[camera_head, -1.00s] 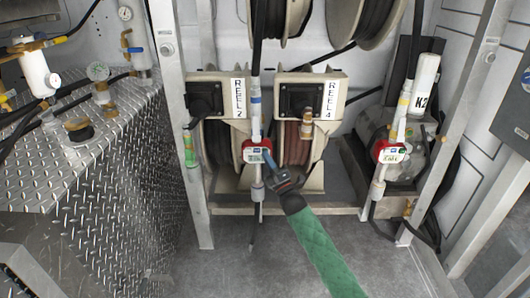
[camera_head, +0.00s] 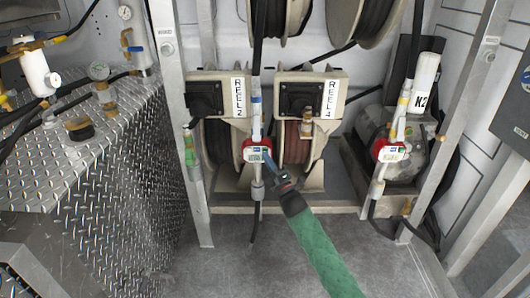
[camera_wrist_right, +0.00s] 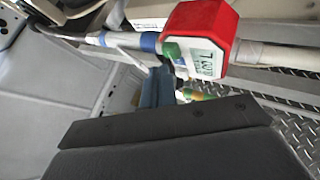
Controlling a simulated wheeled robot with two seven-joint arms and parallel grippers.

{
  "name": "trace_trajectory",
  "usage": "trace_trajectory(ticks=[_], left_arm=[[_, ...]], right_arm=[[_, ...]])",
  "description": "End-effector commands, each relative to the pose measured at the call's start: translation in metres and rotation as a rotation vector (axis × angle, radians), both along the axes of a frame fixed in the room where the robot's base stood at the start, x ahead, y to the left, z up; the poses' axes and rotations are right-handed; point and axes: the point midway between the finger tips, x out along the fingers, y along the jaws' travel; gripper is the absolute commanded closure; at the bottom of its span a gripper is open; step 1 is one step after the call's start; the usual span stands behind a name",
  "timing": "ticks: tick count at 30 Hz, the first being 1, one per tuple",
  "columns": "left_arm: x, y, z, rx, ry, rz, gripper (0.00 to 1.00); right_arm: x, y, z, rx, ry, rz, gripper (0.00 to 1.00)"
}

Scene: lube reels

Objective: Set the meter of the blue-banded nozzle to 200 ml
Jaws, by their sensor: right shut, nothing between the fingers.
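The blue-banded nozzle (camera_head: 256,103) hangs upright in front of Reel 2, with its red meter (camera_head: 257,143) below the blue band. In the right wrist view the meter (camera_wrist_right: 201,27) shows close up, with a pale display, a green button on its face and the blue band beside it. The display digits are too small to read surely. My right gripper (camera_head: 268,162) is shut and empty, its blue fingertips just below and right of the meter. In the wrist view its fingers (camera_wrist_right: 155,88) lie close under the button; I cannot tell if they touch. My left gripper is out of view.
A second red meter (camera_head: 387,150) hangs on a yellow-banded nozzle at the right. A green-marked nozzle (camera_head: 190,148) hangs at the left by the frame post. Reel 4 (camera_head: 300,145) is behind my right gripper. The floor in front is clear.

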Motion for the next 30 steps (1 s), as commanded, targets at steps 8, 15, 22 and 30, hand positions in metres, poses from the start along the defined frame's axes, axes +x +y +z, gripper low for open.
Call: trace_trajectory(ticks=[8, 15, 22, 30], left_arm=[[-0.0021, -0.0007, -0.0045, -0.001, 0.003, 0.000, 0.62], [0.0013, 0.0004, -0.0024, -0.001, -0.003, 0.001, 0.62], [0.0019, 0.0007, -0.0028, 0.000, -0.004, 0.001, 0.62], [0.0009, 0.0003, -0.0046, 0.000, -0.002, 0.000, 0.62]], right_arm=[[0.0074, -0.0003, 0.0004, 0.000, 0.000, 0.000, 1.00], [0.0073, -0.0004, 0.0005, 0.000, 0.000, 0.000, 1.00], [0.0084, -0.0002, 0.0003, 0.000, 0.000, 0.000, 1.00], [0.0112, -0.0002, 0.0003, -0.001, 0.000, -0.001, 1.00]])
